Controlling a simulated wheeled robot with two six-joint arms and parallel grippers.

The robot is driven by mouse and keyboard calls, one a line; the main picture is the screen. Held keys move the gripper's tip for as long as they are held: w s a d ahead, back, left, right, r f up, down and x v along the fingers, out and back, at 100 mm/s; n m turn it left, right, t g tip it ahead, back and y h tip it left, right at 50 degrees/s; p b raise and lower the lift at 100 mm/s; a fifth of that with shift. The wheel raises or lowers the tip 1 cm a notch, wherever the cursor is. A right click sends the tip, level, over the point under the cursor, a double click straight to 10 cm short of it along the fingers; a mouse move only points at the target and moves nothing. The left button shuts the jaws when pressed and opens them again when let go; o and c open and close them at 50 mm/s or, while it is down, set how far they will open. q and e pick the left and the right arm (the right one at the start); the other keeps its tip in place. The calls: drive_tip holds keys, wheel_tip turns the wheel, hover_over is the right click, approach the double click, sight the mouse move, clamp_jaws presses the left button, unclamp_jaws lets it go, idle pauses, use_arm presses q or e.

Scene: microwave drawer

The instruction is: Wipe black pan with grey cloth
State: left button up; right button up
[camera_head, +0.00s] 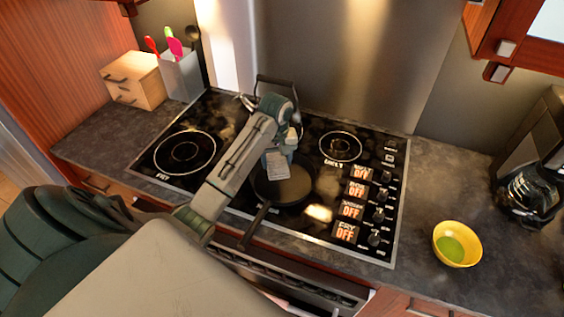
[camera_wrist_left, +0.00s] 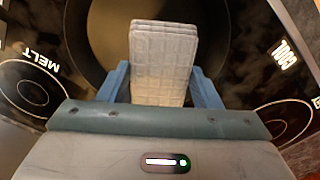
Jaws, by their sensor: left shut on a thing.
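The black pan (camera_head: 290,190) sits on the cooktop, its handle pointing toward the front edge. It also fills the top of the left wrist view (camera_wrist_left: 105,35). My left gripper (camera_head: 277,152) is over the pan, shut on the folded grey cloth (camera_head: 277,165). In the left wrist view the cloth (camera_wrist_left: 163,60) stands between the two blue fingers of the gripper (camera_wrist_left: 162,85) and reaches out over the pan. I cannot tell whether the cloth touches the pan's surface. My right gripper is not in view.
The black glass cooktop (camera_head: 160,172) has labelled burners and knobs along its right side. A yellow bowl (camera_head: 457,244) with green contents and a coffee maker (camera_head: 530,180) stand on the right counter. A wooden drawer box (camera_head: 135,80) and a utensil holder (camera_head: 182,75) stand at the back left.

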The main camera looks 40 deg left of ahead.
use_arm(q)
drive_tip(key=shift+a, duration=3.5)
drive_tip(key=shift+f, duration=0.1)
